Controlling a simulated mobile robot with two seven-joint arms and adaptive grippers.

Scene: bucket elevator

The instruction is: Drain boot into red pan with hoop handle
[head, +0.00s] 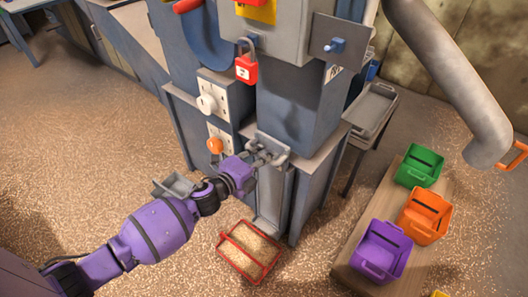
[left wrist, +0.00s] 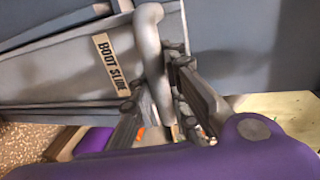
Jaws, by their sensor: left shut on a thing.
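The grey boot slide (head: 268,200) is at the foot of the blue elevator casing. Its label reads "BOOT SLIDE" in the left wrist view (left wrist: 111,62). My left gripper (head: 262,157) is shut on the slide's grey bar handle (left wrist: 152,58), with a finger on each side of the bar. The red pan (head: 236,267) stands on the floor in front of the boot, below my left gripper, and pale grain lies in it. Its hoop handle is hard to make out. My right gripper is in neither view.
A red padlock (head: 246,70) hangs on the casing above. A small grey tray (head: 174,187) is behind my left arm. Green (head: 419,167), orange (head: 424,217) and purple (head: 381,251) bins stand on a wooden bench at the right. A grey spout (head: 448,75) hangs above them. Grain litters the floor.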

